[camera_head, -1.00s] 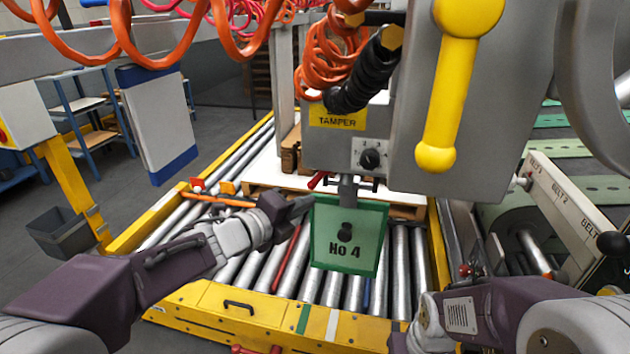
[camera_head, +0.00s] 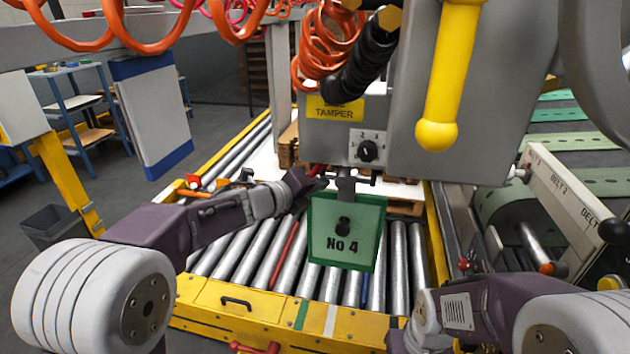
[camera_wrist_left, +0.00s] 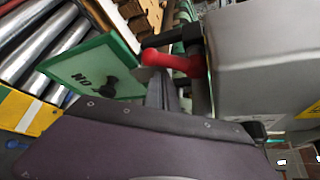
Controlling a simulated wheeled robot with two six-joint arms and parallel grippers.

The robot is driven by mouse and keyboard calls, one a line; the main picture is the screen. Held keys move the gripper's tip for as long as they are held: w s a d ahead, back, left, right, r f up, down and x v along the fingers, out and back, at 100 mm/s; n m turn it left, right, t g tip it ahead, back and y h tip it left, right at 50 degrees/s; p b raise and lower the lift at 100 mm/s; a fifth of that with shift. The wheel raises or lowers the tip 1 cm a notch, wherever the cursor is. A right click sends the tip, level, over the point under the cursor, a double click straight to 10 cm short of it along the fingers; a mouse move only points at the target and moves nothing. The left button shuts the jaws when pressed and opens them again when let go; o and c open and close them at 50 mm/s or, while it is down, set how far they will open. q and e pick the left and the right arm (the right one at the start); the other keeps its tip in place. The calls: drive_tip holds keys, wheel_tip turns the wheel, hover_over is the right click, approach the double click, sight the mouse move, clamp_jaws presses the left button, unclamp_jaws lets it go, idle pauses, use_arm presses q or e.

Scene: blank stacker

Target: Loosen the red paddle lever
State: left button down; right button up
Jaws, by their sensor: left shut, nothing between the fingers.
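The red paddle lever (camera_wrist_left: 176,63) shows in the left wrist view, sticking out beside the grey tamper housing (camera_wrist_left: 262,55). My left gripper is shut and empty. Its fingertips (camera_wrist_left: 155,78) lie close beside the lever's rounded red end; I cannot tell whether they touch. The green No 4 plate (camera_head: 345,232) hangs from a dark clamp (camera_head: 346,184) under the tamper, just right of the gripper. My right arm shows at the lower right, with its fingers out of view.
The roller conveyor (camera_head: 262,252) with its yellow frame lies below the plate. A grey box with a yellow handle (camera_head: 450,80) hangs close on the upper right. Orange coiled hoses (camera_head: 320,50) hang above.

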use_arm(q)
drive_tip(key=shift+w+a+r, duration=0.2)
drive_tip(key=shift+a+r, duration=0.05)
drive_tip(key=shift+a, duration=0.15)
drive_tip(key=shift+a+r+p, duration=0.1)
drive_tip(key=shift+p, duration=0.3)
drive_tip(key=shift+a+r+m+y+p, duration=0.1)
drive_tip(key=shift+m+y+p, duration=0.2)
drive_tip(key=shift+m, duration=0.1)
drive_tip(key=a+r+m+y+p, duration=0.1)
drive_tip(key=p, duration=0.1)
drive_tip(key=a+m+y+p, duration=0.1)
drive_tip(key=m+y+p, duration=0.1)
drive_tip(key=p, duration=0.1)
drive_tip(key=shift+w+r, duration=0.25)
drive_tip(key=shift+r, duration=0.15)
drive_tip(key=shift+a+r+p, duration=0.1)
drive_tip(key=shift+r+p, duration=0.05)
drive_tip(key=shift+p, duration=0.2)
idle(0.4)
